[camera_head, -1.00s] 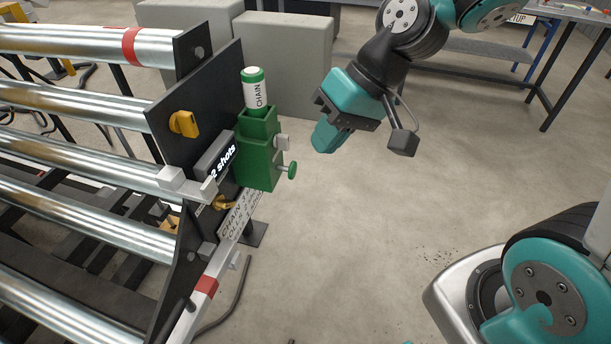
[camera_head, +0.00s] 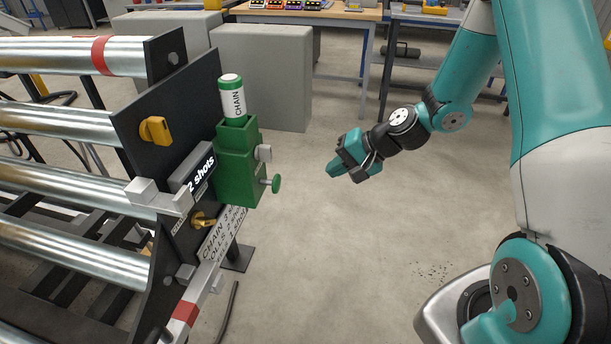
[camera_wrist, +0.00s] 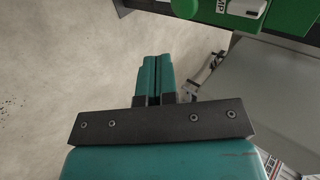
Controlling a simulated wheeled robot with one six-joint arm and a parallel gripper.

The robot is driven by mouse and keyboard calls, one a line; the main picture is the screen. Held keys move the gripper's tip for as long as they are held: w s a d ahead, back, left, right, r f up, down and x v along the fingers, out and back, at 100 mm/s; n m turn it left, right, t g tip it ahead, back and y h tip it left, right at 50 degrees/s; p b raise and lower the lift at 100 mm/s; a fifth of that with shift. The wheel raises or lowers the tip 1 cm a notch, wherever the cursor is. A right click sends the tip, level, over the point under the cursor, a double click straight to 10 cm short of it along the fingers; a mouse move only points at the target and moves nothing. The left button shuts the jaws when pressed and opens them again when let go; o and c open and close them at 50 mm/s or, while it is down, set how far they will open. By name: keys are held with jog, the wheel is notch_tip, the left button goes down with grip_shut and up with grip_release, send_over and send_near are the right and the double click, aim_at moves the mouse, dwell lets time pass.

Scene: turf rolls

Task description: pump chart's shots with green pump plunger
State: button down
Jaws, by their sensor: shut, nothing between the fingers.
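The green pump (camera_head: 238,165) is fixed to the end plate of the roller frame. A white cartridge with a green cap, marked CHAIN (camera_head: 233,97), stands upright in its top. The green plunger (camera_head: 275,184) sticks out low on the pump's right side. A chart plate (camera_head: 222,235) lettered CHAIN and ROLLS is below; its shot numbers are too small to read surely. In the wrist view the pump's green body (camera_wrist: 285,15) shows at top right.
Steel rollers (camera_head: 60,122) fill the left. A yellow knob (camera_head: 154,130) and a brass lever (camera_head: 203,220) sit on the dark end plate (camera_head: 185,100). Grey blocks (camera_head: 265,75) and a workbench (camera_head: 320,15) stand behind. The floor right of the pump is clear.

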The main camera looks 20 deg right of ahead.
aim_at(280, 186)
jog(key=shift+w+a+r+x, duration=0.15)
jog(key=shift+a+r+x, duration=0.15)
jog(key=shift+x, duration=1.8)
jog(key=shift+w+a+r+x, duration=0.25)
jog(key=shift+r+x, duration=0.15)
jog(key=shift+x, duration=1.7)
jog(key=shift+w+a+r+x, duration=0.1)
jog(key=shift+a+r+x, duration=0.2)
jog(key=shift+x, duration=1.8)
jog(key=shift+d+r, duration=0.1)
